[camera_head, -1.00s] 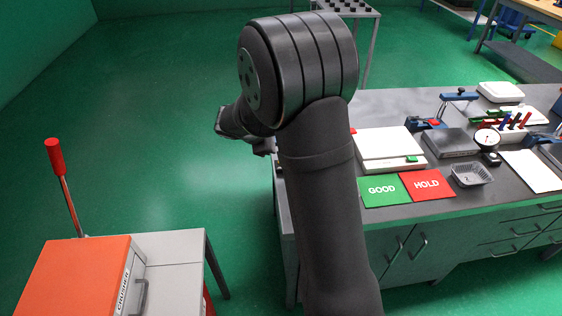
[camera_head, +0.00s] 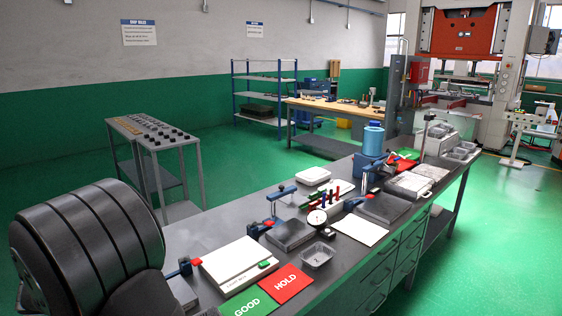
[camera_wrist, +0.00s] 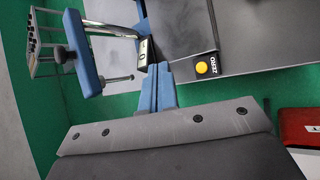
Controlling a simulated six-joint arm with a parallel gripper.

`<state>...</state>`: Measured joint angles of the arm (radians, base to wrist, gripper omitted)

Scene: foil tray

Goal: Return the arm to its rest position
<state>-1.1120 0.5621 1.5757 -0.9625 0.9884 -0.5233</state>
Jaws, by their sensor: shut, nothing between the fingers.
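In the wrist view, my gripper (camera_wrist: 157,68) shows as two blue fingers side by side, shut and empty. It is over the bench area, near a dark plate and a yellow ZERO button (camera_wrist: 202,67). In the head view my dark arm fills the lower left, and the gripper is out of sight there. The foil tray (camera_head: 331,261) stands on the bench, apart from the arm, to the right of the red HOLD card (camera_head: 288,282). The green GOOD card (camera_head: 249,303) lies beside HOLD.
On the bench (camera_head: 203,236) are a white flat box (camera_head: 240,263), a round dial gauge (camera_head: 317,218), blue clamps, and a white sheet (camera_head: 359,229). A grey rack table (camera_head: 187,211) stands behind. In the wrist view, a blue clamp (camera_wrist: 83,53) with a rod is near the fingers.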

